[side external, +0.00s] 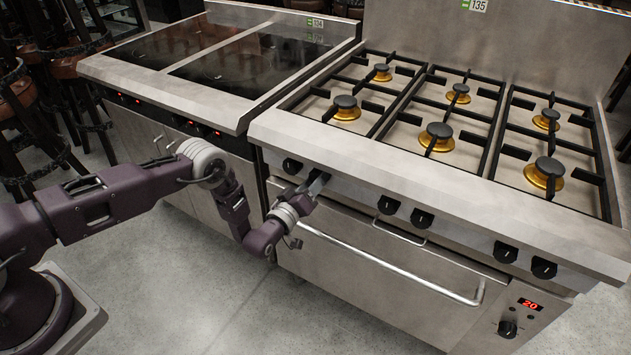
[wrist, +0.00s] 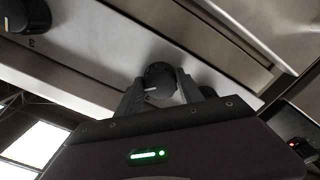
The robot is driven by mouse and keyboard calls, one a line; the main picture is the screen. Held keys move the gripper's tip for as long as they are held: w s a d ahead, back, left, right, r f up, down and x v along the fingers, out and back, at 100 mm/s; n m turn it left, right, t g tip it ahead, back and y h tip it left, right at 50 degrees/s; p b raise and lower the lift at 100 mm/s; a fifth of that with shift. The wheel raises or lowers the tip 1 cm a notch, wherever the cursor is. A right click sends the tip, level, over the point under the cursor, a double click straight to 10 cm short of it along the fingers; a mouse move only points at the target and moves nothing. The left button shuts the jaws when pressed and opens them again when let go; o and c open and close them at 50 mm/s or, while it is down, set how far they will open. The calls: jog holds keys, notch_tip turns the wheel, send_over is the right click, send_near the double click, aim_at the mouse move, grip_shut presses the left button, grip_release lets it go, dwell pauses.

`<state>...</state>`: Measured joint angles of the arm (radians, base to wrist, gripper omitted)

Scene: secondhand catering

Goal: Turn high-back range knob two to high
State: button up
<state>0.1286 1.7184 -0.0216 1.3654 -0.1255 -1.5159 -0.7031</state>
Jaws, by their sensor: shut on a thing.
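The high-back range (side external: 440,185) is the steel gas cooker with a tall back panel and a row of black knobs along its front. My gripper (side external: 319,182) is at the second knob from the left in the side view, and it hides most of that knob. In the wrist view the round black knob (wrist: 159,76) sits between the two fingers of my gripper (wrist: 160,88), which are shut on it. A small pale mark shows on the knob, but its exact setting is not readable.
The first knob (side external: 292,166) is just left of my gripper. More knobs, such as the third (side external: 388,205), line the panel to the right. The oven door handle (side external: 390,262) runs below. A glass-top cooker (side external: 225,60) stands to the left.

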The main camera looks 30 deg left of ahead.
jog(key=shift+m, duration=4.1)
jog(key=o, duration=1.4)
jog(key=shift+s, duration=0.1)
